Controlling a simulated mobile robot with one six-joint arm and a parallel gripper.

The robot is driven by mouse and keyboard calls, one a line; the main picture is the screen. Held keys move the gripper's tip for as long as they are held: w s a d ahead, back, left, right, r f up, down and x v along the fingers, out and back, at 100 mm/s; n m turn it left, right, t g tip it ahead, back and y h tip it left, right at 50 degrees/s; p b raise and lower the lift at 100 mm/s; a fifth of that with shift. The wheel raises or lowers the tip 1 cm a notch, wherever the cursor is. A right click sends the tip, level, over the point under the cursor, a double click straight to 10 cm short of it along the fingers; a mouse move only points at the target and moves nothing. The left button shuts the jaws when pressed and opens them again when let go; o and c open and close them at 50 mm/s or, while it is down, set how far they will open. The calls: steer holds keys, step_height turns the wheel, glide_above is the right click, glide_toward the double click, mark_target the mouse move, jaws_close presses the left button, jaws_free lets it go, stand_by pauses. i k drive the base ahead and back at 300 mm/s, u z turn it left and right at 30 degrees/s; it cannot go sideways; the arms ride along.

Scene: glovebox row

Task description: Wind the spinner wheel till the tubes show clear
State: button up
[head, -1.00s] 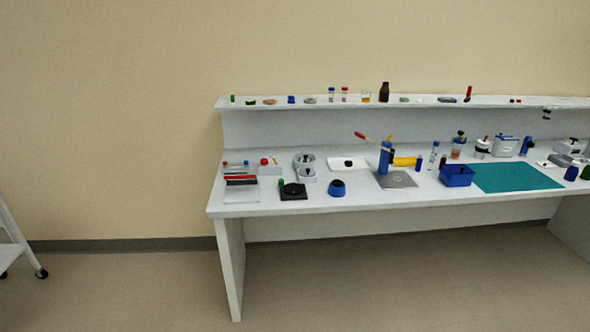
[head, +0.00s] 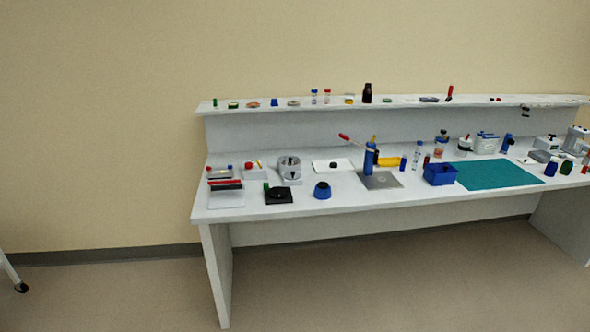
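No part of my gripper or arm shows. On the left part of the bench (head: 345,208) stands a round grey-white device (head: 289,169) with dark openings in its face. In front of it is a black square base with a round dark disc (head: 279,195). I cannot tell which of these is the spinner wheel. A clear tube with a blue top (head: 417,155) stands upright near the bench's middle. Whether any tube's contents are clear is too small to tell.
A blue knob-like item (head: 322,190) stands near the front edge. A blue-posted press with a red lever (head: 369,160), a blue bin (head: 439,174) and a teal mat (head: 497,175) lie further right. The floor (head: 390,275) before the bench is open. A white cart (head: 8,270) shows at left.

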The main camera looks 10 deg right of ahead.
mark_target(290, 175)
steer(key=i, duration=0.95)
